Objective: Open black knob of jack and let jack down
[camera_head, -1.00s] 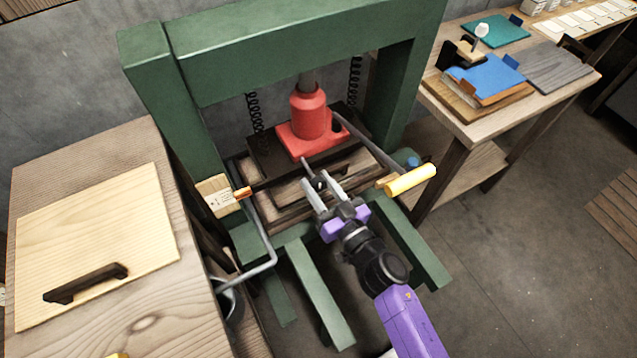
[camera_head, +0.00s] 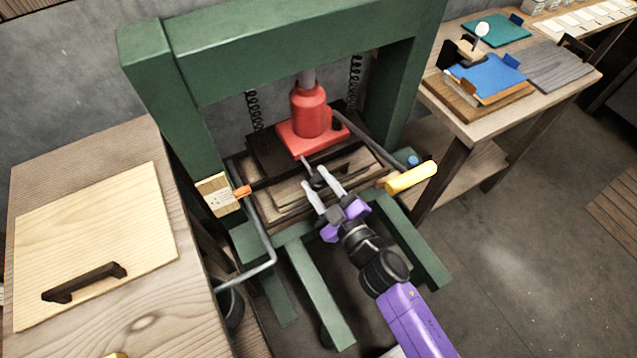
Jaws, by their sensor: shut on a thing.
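The red jack (camera_head: 309,112) stands upright inside the green press frame, its grey ram reaching up toward the top beam. A thin grey rod runs from the front of its red base down to a small black knob (camera_head: 318,182). My gripper (camera_head: 319,183) reaches in from the lower right with its two pale fingers shut on the black knob, which is partly hidden between them. A lever with a yellow handle (camera_head: 411,177) slopes from the jack to the right.
The green press frame (camera_head: 155,90) surrounds the jack, with coil springs on either side. A wooden bench with a pale board (camera_head: 95,245) is at left. A wooden table with blue and teal pieces (camera_head: 487,75) is at right. A bent grey bar (camera_head: 268,250) sticks out front-left.

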